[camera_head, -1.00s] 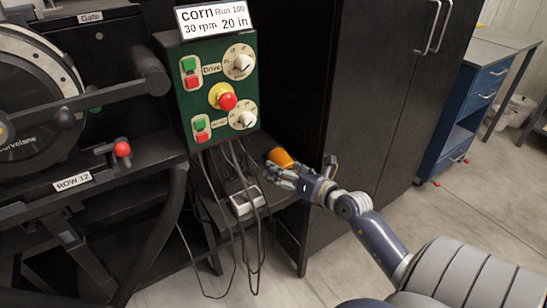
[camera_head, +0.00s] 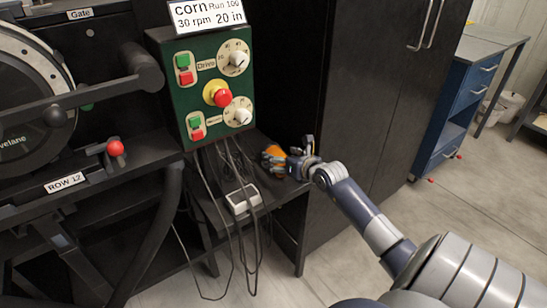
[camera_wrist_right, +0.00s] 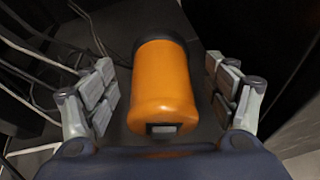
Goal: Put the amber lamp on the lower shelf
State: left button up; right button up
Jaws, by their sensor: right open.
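The amber lamp (camera_wrist_right: 163,88) is an orange cylinder with a dark far end. In the right wrist view it lies between the two open fingers of my right gripper (camera_wrist_right: 165,100), with a gap on each side. In the head view the lamp (camera_head: 273,151) shows partly behind the gripper (camera_head: 278,162), over the small dark stand below the green control box. The fingers hide part of it. My left gripper is not in view. I cannot make out which surface is the lower shelf.
The green control box (camera_head: 209,85) with knobs and a red button stands above the dark stand. A small white-grey box (camera_head: 241,200) and hanging cables (camera_head: 232,235) are close to the gripper. A tall black cabinet (camera_head: 355,90) is right behind my arm. A blue drawer unit (camera_head: 455,110) is farther right.

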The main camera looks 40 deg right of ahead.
jog(key=shift+w+d+f, duration=0.15)
jog(key=shift+w+f, duration=0.2)
jog(key=shift+w, duration=0.3)
jog(key=shift+w+f, duration=0.1)
jog(key=shift+w, duration=0.35)
jog(key=c, duration=1.3)
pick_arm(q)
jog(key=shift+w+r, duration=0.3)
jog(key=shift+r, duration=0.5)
pick_arm(e)
jog(key=shift+c, duration=0.3)
